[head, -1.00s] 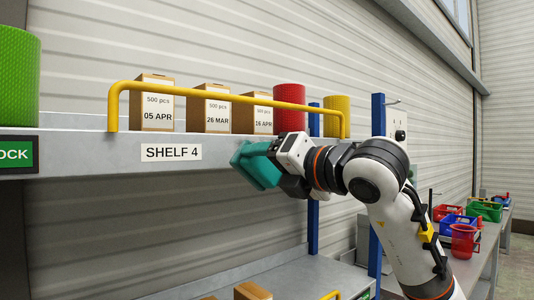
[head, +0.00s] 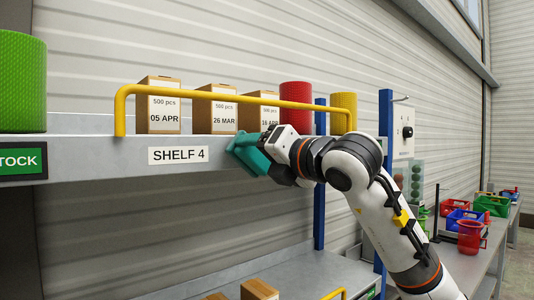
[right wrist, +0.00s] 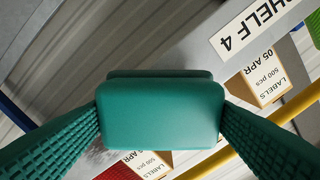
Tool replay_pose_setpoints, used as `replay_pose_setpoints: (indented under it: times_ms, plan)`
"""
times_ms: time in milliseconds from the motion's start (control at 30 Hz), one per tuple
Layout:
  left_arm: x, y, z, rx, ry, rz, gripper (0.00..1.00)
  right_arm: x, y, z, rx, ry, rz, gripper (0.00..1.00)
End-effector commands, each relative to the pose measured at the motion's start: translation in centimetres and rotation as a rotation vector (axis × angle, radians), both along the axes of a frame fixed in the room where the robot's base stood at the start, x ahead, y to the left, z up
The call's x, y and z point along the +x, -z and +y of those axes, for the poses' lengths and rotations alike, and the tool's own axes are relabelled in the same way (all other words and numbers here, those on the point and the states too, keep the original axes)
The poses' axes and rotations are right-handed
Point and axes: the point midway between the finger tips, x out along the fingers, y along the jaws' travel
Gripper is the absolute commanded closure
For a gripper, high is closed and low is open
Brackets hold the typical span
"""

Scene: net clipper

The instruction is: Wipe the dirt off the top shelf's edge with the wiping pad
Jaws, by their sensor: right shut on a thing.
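The top shelf's front edge (head: 90,168) runs across the head view and carries a white SHELF 4 label (head: 178,155). My right gripper (head: 248,154) is at this edge, just right of the label. Its teal ridged fingers are shut on the teal wiping pad (right wrist: 165,115), which fills the middle of the right wrist view between them. The label also shows in the right wrist view (right wrist: 262,27). Whether the pad touches the edge I cannot tell. A faint dark smudge shows beside the pad in the right wrist view; I cannot tell if it is the dirt. My left gripper is out of view.
A yellow rail (head: 220,96) stands along the shelf front, before several cardboard boxes (head: 158,104) and a red cylinder (head: 296,105). A green cylinder (head: 22,80) is at the left. A blue post (head: 320,190) rises behind my right arm. A lower shelf (head: 300,272) lies below.

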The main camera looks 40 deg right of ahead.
Motion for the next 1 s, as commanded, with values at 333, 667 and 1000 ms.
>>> replay_pose_setpoints:
  times_ms: [333, 667, 1000]
  plan:
    - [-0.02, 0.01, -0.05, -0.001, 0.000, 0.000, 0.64, 0.01, -0.01, 0.02, 0.000, -0.001, -0.001, 0.53]
    - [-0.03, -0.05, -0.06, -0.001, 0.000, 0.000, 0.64, 0.28, -0.03, 0.06, 0.000, -0.002, -0.001, 0.53]
    - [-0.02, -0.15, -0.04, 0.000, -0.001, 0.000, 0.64, 0.97, -0.03, 0.11, 0.001, -0.002, 0.000, 0.53]
